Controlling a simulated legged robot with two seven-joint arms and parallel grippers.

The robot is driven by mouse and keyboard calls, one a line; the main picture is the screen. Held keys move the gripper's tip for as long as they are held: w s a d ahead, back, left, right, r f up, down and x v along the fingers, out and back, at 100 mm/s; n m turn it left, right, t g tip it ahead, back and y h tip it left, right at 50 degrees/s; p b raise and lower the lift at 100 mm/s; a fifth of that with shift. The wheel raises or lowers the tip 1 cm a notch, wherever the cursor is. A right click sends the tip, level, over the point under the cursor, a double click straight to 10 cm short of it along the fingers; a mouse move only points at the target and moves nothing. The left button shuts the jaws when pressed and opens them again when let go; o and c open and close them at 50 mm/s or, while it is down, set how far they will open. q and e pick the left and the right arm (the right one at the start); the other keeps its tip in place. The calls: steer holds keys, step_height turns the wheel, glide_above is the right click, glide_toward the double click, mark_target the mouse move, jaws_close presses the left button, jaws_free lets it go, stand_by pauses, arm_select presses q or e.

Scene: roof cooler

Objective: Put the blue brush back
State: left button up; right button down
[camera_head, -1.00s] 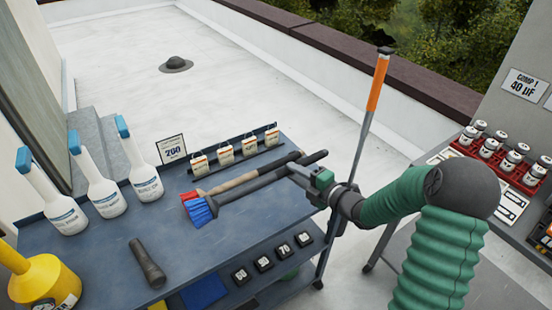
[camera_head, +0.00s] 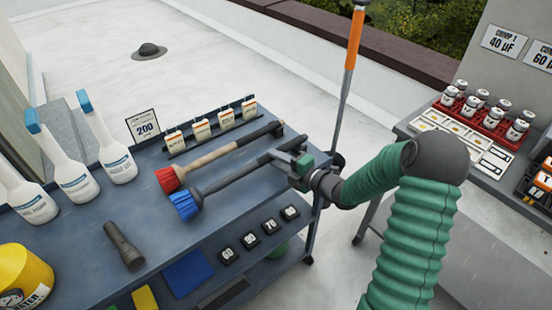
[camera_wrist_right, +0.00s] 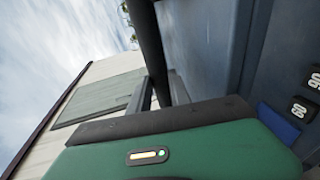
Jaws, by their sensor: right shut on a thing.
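The blue brush (camera_head: 186,205) has blue bristles and a dark handle, and it lies along the cart top beside the red brush (camera_head: 168,179). My right gripper (camera_head: 292,163) is shut on the dark handle of the blue brush, near the handle's far end. The handle (camera_wrist_right: 148,45) also shows as a dark bar in the right wrist view, running up from my gripper. I cannot tell whether the bristles touch the cart top. My left gripper is in neither view.
The blue cart (camera_head: 150,230) also holds white spray bottles (camera_head: 108,145), a flashlight (camera_head: 124,245), a yellow container (camera_head: 22,275) and a rack of tags (camera_head: 201,130). Right of my arm, another table carries a red tray of small jars (camera_head: 490,120). Bare cart top lies in front of the brushes.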

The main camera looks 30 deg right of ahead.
steer(key=shift+d+f, duration=0.25)
steer(key=shift+f, duration=0.3)
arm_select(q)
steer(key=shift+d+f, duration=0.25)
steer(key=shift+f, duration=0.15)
arm_select(e)
steer(key=shift+r, duration=0.1)
steer(key=shift+a, duration=0.1)
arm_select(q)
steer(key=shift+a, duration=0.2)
arm_select(e)
steer(key=shift+a, duration=0.15)
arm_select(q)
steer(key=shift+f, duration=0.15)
arm_select(e)
steer(key=c, duration=1.1)
jaws_free()
